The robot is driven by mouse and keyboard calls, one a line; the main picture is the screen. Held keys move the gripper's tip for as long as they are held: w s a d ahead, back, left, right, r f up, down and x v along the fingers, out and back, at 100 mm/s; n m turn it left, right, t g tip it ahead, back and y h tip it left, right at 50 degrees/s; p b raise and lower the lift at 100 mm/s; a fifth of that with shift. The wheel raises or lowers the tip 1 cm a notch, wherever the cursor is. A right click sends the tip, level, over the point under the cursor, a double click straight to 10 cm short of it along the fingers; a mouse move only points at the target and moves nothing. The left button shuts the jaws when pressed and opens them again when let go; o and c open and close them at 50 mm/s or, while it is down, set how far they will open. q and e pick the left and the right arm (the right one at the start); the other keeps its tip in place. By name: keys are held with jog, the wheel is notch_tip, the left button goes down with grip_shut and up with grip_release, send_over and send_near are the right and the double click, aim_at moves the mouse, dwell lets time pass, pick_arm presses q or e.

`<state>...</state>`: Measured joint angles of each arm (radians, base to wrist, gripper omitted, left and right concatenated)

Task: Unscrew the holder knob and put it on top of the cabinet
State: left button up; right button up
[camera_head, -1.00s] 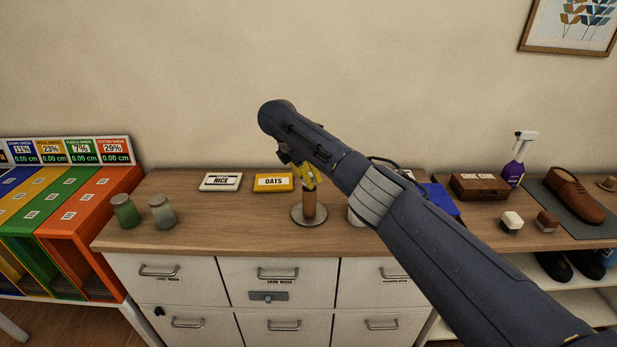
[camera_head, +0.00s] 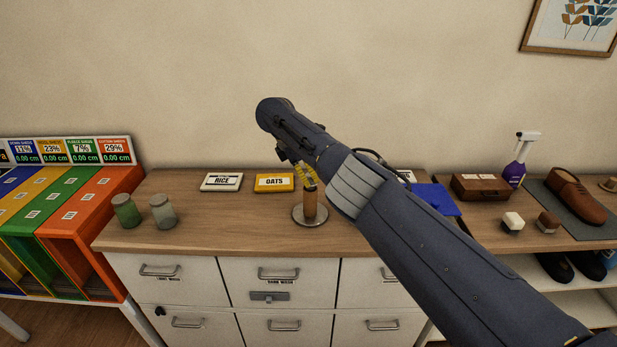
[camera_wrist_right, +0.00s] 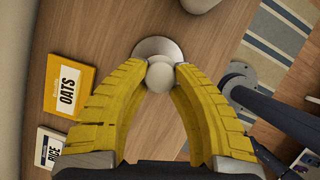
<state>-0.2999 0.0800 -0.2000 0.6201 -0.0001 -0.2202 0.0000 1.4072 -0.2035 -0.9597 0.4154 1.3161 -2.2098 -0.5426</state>
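My right gripper (camera_head: 310,182) reaches down over the post. In the wrist view its yellow fingertips (camera_wrist_right: 161,68) close in on both sides of the knob and appear to touch it. My left gripper is in neither view.
A RICE box (camera_head: 221,182) and an OATS box (camera_head: 274,183) lie behind the holder. Two jars (camera_head: 125,211) (camera_head: 162,211) stand at the left. A blue item (camera_head: 437,199) and a brown case (camera_head: 480,187) lie to the right.

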jog(key=shift+d+f, duration=0.1)
grip_shut()
jog(key=shift+n, duration=0.3)
jog(key=n, duration=0.2)
jog(key=n+t, duration=0.1)
jog(key=n, duration=0.1)
jog(key=shift+s+d+f+t, duration=0.1)
jog(key=shift+s+d+t, duration=0.1)
jog(key=shift+t, duration=0.1)
jog(key=shift+n+y, duration=0.4)
jog(key=shift+n, duration=0.2)
jog(key=shift+d+n+t, duration=0.15)
jog(key=shift+n+t, duration=0.35)
jog(key=shift+n, duration=0.4)
jog(key=n+y, duration=0.1)
jog(key=n, duration=0.3)
jog(key=shift+s+d+t+y, duration=0.1)
jog(key=shift+t+y, duration=0.2)
jog(key=shift+y, duration=0.1)
